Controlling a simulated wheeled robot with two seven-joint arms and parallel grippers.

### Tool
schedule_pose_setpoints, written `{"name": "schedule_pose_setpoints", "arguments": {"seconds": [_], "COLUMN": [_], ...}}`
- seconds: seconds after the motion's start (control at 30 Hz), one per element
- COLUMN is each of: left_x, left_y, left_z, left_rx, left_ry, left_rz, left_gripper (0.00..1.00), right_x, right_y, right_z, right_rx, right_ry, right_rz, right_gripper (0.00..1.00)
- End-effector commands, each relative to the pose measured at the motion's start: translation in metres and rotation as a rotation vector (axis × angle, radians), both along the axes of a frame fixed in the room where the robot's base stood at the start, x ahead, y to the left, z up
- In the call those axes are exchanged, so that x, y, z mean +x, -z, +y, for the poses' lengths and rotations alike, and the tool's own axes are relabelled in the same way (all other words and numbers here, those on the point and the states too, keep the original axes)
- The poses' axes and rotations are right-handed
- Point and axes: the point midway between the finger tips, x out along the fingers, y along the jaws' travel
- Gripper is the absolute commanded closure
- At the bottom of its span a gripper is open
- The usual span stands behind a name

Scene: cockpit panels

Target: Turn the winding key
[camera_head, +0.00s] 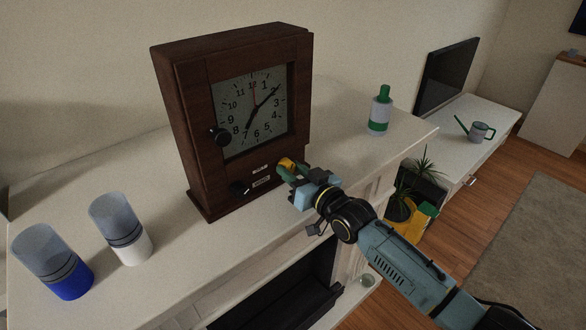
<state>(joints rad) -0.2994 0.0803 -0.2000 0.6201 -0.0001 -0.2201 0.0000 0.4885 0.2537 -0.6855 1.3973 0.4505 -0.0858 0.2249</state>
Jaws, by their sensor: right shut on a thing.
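A black knob (219,137) sits at the dial's left edge. A dark knob (239,188) is at the lower left of the front. My left gripper is not in view.
Two cups, one blue-based (54,262) and one white-based (121,228), stand at the shelf's left. A green-capped bottle (380,112) stands right of the clock. A potted plant (415,185) is beyond my right arm. The shelf (175,245) is clear in front of the clock.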

Motion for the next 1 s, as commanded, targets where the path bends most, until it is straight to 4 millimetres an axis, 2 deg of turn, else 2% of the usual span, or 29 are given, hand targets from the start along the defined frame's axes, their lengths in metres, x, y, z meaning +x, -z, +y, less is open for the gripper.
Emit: {"name": "schedule_pose_setpoints", "arguments": {"seconds": [0.4, 0.97, 1.0], "left_x": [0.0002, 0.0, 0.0], "left_y": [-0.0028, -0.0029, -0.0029], "left_z": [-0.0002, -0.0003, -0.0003], "left_rx": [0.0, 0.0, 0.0], "left_ry": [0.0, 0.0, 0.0], "left_rz": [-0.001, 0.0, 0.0], "left_gripper": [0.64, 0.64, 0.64], "right_x": [-0.0001, -0.0002, -0.0002], "right_y": [0.0014, 0.0018, 0.0018], "right_z": [-0.0005, -0.0003, -0.0003], "right_rx": [0.166, 0.19, 0.19], "right_ry": [0.001, 0.001, 0.001], "right_rz": [0.125, 0.144, 0.144], "right_gripper": [0.91, 0.91, 0.63]}}
